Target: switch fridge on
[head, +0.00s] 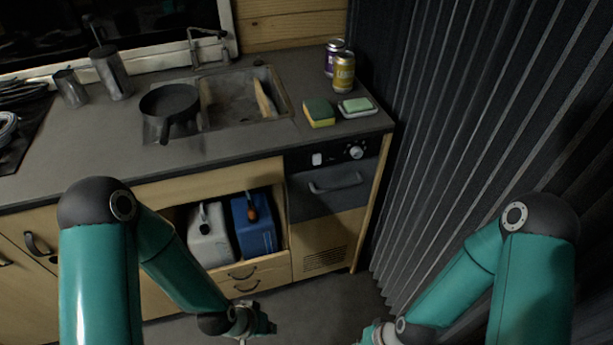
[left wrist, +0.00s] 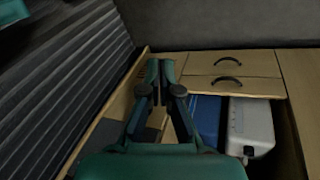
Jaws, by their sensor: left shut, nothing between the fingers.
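The fridge (head: 327,200) is a dark-fronted unit at the right end of the counter, with a bar handle. Its top panel carries a small white switch (head: 317,159) and a round knob (head: 356,152). I cannot tell which way the switch is set. My left gripper (head: 268,327) is low in front of the cabinets, well below the panel and apart from it. In the left wrist view its fingers (left wrist: 160,66) are together with nothing between them. My right gripper (head: 366,337) shows only in part at the bottom edge of the head view; its fingers are unclear.
Grey and blue canisters (head: 209,236) (head: 253,226) stand in an open shelf left of the fridge. A pleated dark curtain (head: 440,150) hangs close on the right. A sponge (head: 319,113), soap dish (head: 357,107), cans (head: 343,74) and pan (head: 170,104) are on the counter. Floor before the fridge is clear.

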